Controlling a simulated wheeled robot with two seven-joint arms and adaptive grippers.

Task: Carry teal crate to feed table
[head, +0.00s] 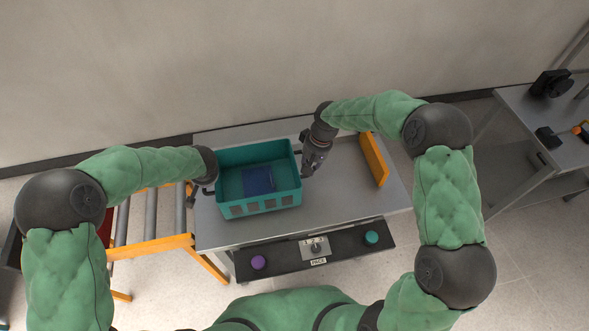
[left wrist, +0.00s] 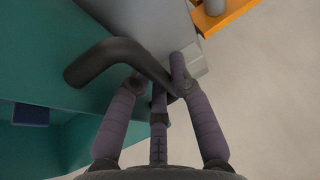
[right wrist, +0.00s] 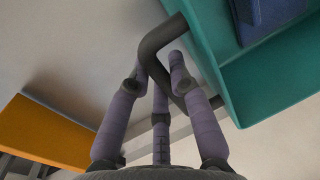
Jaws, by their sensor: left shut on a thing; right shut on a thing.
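The teal crate (head: 262,207) is over the left part of the grey table (head: 345,200), level, with a dark blue item (head: 258,180) inside. I cannot tell whether the crate touches the table top. My left gripper (head: 206,188) is at its left side, and in the left wrist view its fingers (left wrist: 160,88) are shut on the crate's dark handle (left wrist: 105,58). My right gripper (head: 306,170) is at its right side, and in the right wrist view its fingers (right wrist: 160,75) are shut on the other dark handle (right wrist: 160,38).
An orange plate (head: 374,159) stands on the table's right part. A roller conveyor (head: 150,243) with an orange frame adjoins at left. A panel (head: 335,257) with a purple and a teal button runs along the front edge. Another grey table (head: 510,115) stands at far right.

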